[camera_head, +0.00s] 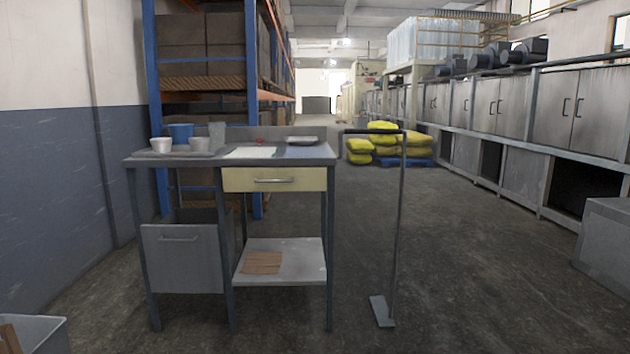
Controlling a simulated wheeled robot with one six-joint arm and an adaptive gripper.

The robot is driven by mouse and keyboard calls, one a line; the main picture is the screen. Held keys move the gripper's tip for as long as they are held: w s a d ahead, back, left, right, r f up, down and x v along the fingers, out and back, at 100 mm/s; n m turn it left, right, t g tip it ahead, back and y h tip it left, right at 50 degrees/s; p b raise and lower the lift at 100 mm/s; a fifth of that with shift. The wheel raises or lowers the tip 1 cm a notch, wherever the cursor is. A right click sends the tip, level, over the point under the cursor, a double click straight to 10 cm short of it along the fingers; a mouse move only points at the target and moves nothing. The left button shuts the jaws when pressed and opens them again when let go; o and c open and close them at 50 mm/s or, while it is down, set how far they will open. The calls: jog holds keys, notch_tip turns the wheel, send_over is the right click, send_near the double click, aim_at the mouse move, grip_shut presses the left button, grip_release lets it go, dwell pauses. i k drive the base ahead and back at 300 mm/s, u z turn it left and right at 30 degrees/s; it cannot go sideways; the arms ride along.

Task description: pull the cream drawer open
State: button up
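The cream drawer (300,183) sits under the right half of the grey workbench top. It looks shut, its front in line with the bench frame. A metal bar handle (274,181) runs across the middle of its front. The workbench (230,160) stands left of centre, some way ahead of me. My gripper is not in view, and nothing touches the drawer.
Cups (161,145) and a blue container (180,132) stand on the bench's left. A grey bin front (183,268) hangs below. A thin post on a flat foot (382,312) stands right of the bench. The floor (470,270) farther right is clear.

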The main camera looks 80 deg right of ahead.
aim_at(247, 178)
jog(key=z, duration=2.05)
jog(key=i, duration=1.15)
jog(key=u, duration=0.05)
